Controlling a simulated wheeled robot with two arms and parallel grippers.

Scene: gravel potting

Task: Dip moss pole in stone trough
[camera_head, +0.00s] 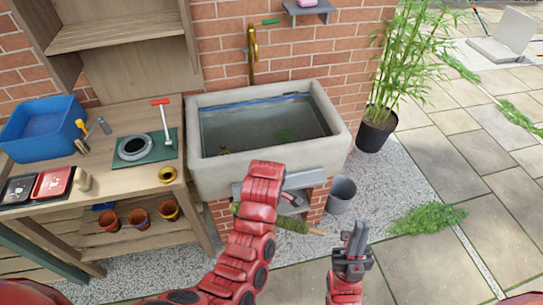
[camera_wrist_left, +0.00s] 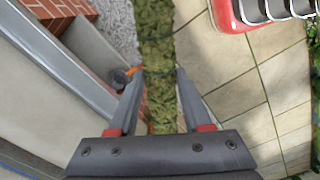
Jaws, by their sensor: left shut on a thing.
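The stone trough (camera_head: 268,160) stands against the brick wall and holds dark water (camera_head: 260,125). The moss pole (camera_head: 287,223) is green-brown, with a bare stick end at the right. It is outside the trough, in front of and below its front wall, and lies nearly level in the head view. My left gripper (camera_head: 292,198) is shut on the moss pole, which runs between its fingers in the left wrist view (camera_wrist_left: 157,60). My left arm hides part of the pole and the trough front. My right gripper (camera_head: 354,238) is empty, right of the pole; its finger gap is unclear.
A brass tap (camera_head: 252,50) rises behind the trough. A potting bench (camera_head: 110,185) with a blue tub (camera_head: 42,128) and tools stands at the left. A grey bucket (camera_head: 342,195) and a potted bamboo (camera_head: 376,130) stand right of the trough. Paving on the right is mostly clear.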

